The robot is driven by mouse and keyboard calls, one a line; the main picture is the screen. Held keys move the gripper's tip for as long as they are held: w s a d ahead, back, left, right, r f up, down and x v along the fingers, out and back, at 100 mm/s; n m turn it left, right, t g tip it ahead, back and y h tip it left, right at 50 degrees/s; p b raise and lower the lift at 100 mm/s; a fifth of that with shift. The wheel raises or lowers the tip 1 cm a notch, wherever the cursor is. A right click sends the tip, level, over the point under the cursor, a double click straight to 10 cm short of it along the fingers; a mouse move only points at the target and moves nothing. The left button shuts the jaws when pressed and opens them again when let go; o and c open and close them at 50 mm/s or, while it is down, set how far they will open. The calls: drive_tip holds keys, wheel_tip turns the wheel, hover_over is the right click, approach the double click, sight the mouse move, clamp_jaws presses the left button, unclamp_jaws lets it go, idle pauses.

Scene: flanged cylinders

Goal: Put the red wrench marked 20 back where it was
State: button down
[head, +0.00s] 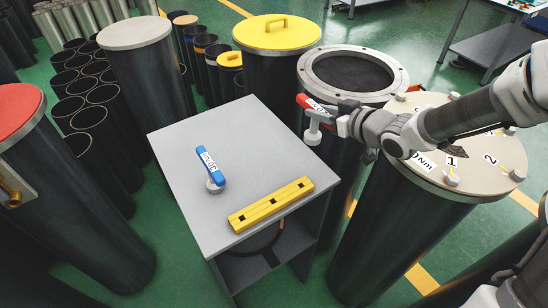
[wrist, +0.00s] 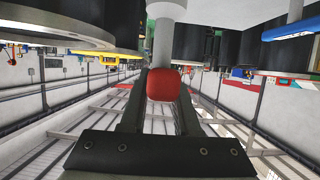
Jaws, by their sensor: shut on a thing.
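The red wrench (head: 304,101), with a white label only partly readable, is in my gripper (head: 338,120) beside the right edge of the grey table (head: 165,142). Its pale socket end (head: 313,133) hangs down, clear of the tabletop. In the wrist view, the wrench's red end (wrist: 163,86) sits between the two dark fingers of my gripper (wrist: 160,100), with a grey shaft beyond it. A blue wrench (head: 207,160) marked 30 stands on the table. A yellow bar (head: 270,205) with dark square holes lies at the table's front right.
An open flanged cylinder (head: 313,75) stands behind the gripper. A closed cylinder with a numbered, bolted lid (head: 430,110) stands under my arm. A yellow-lidded cylinder (head: 276,40) and a pale-lidded one (head: 134,34) stand behind the table. The tabletop's middle is free.

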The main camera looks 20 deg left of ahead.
drive_tip(key=w+a+f+b, duration=0.1)
drive_tip(key=a+f+b, duration=0.1)
drive_tip(key=a+f, duration=0.8)
drive_tip(key=shift+a+f, duration=0.3)
drive_tip(key=shift+a, duration=0.5)
drive_tip(key=shift+f+b, duration=0.35)
drive_tip(key=shift+b, duration=0.25)
drive_tip(key=c, duration=0.6)
unclamp_jaws()
drive_tip(key=shift+c, duration=0.2)
drive_tip(key=shift+r, duration=0.1)
